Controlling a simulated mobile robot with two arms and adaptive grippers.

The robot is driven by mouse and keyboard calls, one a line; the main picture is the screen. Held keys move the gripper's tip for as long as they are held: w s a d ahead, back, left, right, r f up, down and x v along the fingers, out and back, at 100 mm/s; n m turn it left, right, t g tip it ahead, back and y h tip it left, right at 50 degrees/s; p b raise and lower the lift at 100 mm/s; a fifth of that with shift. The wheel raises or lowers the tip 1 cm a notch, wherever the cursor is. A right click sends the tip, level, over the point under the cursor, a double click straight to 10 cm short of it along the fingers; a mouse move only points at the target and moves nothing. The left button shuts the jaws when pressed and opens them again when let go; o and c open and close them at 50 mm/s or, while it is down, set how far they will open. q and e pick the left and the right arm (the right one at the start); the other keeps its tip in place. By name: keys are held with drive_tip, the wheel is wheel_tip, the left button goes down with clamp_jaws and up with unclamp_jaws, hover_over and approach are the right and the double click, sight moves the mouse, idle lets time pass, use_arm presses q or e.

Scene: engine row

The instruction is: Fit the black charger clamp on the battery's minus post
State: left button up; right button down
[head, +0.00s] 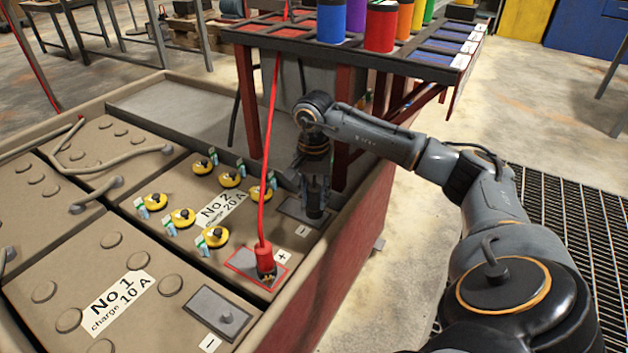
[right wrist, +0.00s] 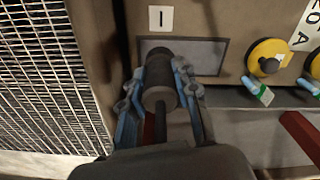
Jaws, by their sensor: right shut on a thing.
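The No 2 battery (head: 218,209) has a grey minus plate (head: 289,208) at its right edge, beside a white minus label (head: 302,231). My right gripper (head: 316,198) is over this plate, shut on the black charger clamp (right wrist: 160,84). The wrist view shows the round black clamp between the two fingers, against the near edge of the grey plate (right wrist: 208,54). The minus post is hidden behind the clamp and fingers, so I cannot tell whether the clamp touches it. The red clamp (head: 265,259) stands on the plus post. My left gripper is not in view.
Several yellow caps (head: 182,217) with green-white tags stand on the No 2 battery. The red cable (head: 269,150) rises left of my gripper. A rack (head: 415,70) with coloured cylinders stands close behind. The No 1 battery (head: 110,270) has its own minus plate (head: 217,311).

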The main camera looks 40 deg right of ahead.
drive_tip(key=shift+f, duration=0.2)
drive_tip(key=c, duration=0.9)
unclamp_jaws()
drive_tip(key=shift+c, duration=0.2)
wheel_tip(320, 180, up, 12)
drive_tip(key=shift+f, duration=0.1)
